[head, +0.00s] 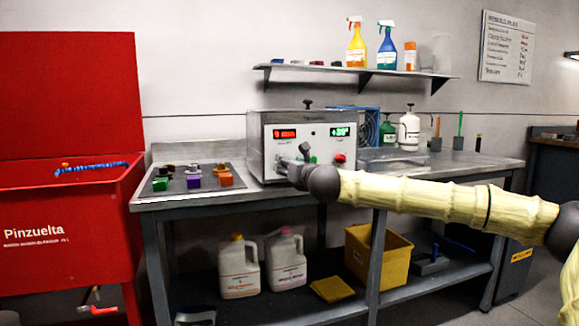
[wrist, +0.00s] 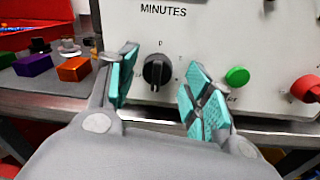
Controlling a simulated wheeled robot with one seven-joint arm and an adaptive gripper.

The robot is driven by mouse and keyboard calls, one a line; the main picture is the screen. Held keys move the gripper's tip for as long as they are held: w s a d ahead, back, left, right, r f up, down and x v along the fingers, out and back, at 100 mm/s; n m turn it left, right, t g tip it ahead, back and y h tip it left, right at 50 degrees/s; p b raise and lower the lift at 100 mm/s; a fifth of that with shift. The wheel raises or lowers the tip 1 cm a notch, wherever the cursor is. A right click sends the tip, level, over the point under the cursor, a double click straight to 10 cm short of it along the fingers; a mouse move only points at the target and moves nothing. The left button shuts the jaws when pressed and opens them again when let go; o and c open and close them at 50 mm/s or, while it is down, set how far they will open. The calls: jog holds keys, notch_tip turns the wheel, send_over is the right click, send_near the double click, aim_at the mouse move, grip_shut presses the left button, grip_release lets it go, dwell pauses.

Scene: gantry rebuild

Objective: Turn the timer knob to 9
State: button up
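The timer knob (wrist: 157,71) is a round black knob with a raised grip, below the word MINUTES on the white panel (wrist: 225,30) in the wrist view. A light mark shows at its lower edge; small dial marks are too blurred to read surely. My gripper (wrist: 161,60) is open, its teal pads on either side of the knob with gaps visible. In the head view my gripper (head: 291,163) is at the front of the white box (head: 256,150) and hides the knob. A red display (head: 285,133) there appears to read 9 min.
A green button (wrist: 237,76) and a red knob (wrist: 305,88) sit right of the timer knob. A green display (head: 340,132) is on the same panel. Coloured blocks (head: 194,182) lie on a dark mat at the left of the bench (head: 440,168).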

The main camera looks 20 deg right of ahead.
jog(key=shift+a+r, duration=0.1)
jog(key=shift+s, duration=0.1)
jog(key=s+d, duration=0.1)
jog(key=s, duration=1)
jog(key=shift+s, duration=0.4)
jog(key=shift+d, duration=0.1)
